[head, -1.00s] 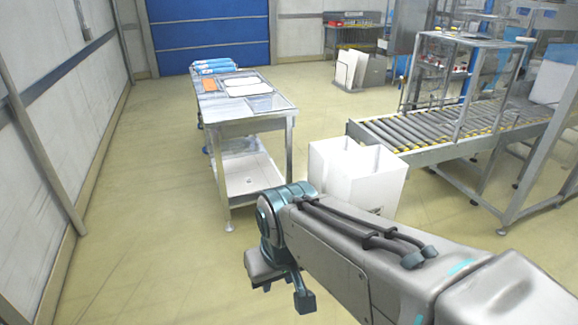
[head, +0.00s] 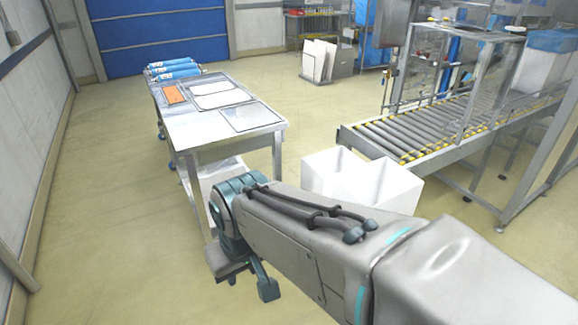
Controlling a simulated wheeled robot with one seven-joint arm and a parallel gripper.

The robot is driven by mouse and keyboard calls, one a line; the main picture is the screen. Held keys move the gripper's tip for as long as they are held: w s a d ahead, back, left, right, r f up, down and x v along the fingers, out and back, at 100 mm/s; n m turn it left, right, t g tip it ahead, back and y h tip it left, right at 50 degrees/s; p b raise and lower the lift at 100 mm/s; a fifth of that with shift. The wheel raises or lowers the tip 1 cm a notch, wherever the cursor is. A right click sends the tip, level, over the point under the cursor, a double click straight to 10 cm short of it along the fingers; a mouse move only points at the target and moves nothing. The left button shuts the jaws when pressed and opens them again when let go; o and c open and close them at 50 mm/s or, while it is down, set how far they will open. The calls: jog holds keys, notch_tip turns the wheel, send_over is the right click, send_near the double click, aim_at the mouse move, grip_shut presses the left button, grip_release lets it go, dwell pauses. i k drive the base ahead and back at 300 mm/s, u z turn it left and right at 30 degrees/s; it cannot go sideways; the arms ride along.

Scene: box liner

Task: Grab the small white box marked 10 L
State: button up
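White open-topped boxes (head: 395,193) stand beside the near end of the roller conveyor in the head view, partly hidden behind my arm. They look like two boxes side by side, or one with a divider; I cannot tell which. No 10 L marking is readable on them. My gripper (head: 246,280) hangs in front of the steel table, left of and nearer than the white boxes. Its two fingers are apart, with nothing visible between them.
A steel table (head: 205,135) holds blue rolls (head: 172,70), an orange item (head: 174,94) and flat white sheets (head: 222,98). The roller conveyor (head: 410,140) with its frame stands right. White panels (head: 319,60) lean at the back. Floor at left is clear.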

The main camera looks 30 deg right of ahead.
aim_at(318, 171)
jog(key=z, duration=0.25)
jog(key=i, duration=1.55)
jog(key=z, duration=1.25)
jog(key=i, duration=1)
jog(key=z, duration=1.2)
jog(key=i, duration=0.3)
jog(key=z, duration=0.2)
